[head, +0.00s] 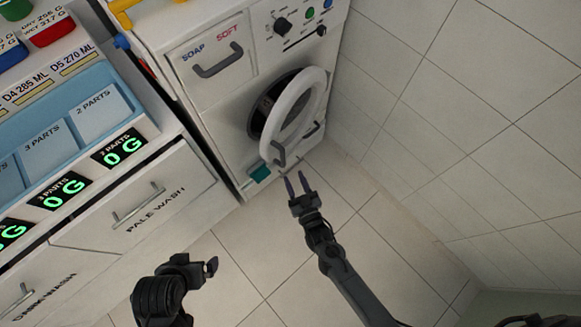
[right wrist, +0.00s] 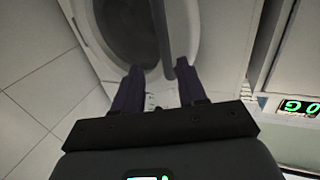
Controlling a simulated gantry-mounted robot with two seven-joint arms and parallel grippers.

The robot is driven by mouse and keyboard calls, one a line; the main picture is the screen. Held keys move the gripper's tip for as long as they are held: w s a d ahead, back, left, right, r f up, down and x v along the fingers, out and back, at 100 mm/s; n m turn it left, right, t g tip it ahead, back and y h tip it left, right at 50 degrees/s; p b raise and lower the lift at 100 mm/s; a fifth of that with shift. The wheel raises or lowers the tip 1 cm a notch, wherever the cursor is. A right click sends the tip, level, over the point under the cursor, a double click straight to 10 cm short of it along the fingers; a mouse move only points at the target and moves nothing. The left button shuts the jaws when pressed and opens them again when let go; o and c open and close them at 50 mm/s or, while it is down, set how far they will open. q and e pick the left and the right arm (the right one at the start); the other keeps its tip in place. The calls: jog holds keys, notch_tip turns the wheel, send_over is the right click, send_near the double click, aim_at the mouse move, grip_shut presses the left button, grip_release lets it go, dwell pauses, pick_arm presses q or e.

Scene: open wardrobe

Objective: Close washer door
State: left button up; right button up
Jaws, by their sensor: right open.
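The white washer (head: 222,112) stands at the top of the head view. Its round white door (head: 275,122) is swung partly open, away from the dark drum opening (head: 262,103). A dark grey handle (head: 278,154) is on the door's lower rim. My right gripper (head: 296,181) is open just below this handle, its fingers pointing up at it. In the right wrist view, a grey bar (right wrist: 163,42), seemingly the handle, appears between the finger lines; contact cannot be told. My left gripper (head: 212,267) is low in the head view, away from the washer; its jaws are unclear.
A white cabinet with drawers (head: 150,205) and a blue tray (head: 110,100) stands left of the washer. A tiled wall (head: 450,110) rises close on the right. The tiled floor (head: 240,250) before the washer is clear. A teal piece (head: 260,173) is at the washer's base.

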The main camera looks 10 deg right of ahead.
jog(key=shift+s+d, duration=0.15)
jog(key=shift+s, duration=0.7)
